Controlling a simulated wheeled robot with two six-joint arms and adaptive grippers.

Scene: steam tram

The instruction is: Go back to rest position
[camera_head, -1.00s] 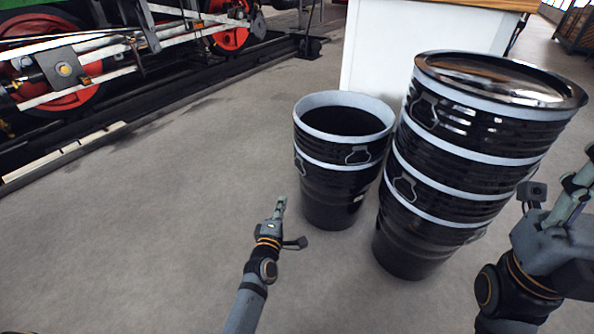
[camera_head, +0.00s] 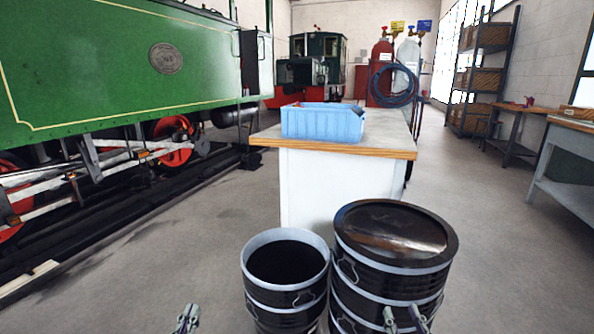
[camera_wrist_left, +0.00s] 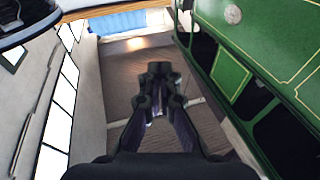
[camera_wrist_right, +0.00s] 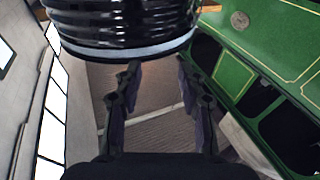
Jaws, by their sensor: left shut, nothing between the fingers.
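My left gripper (camera_head: 187,318) shows at the bottom edge of the head view, left of the black bins. Its fingers are together and empty in the left wrist view (camera_wrist_left: 160,72). My right gripper (camera_head: 405,318) is at the bottom of the head view, in front of the taller bin stack. Its fingers are apart with nothing between them in the right wrist view (camera_wrist_right: 158,76). The rest of both arms is out of the head view.
A green locomotive (camera_head: 100,70) stands left. Grey floor (camera_head: 500,240) is clear at right.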

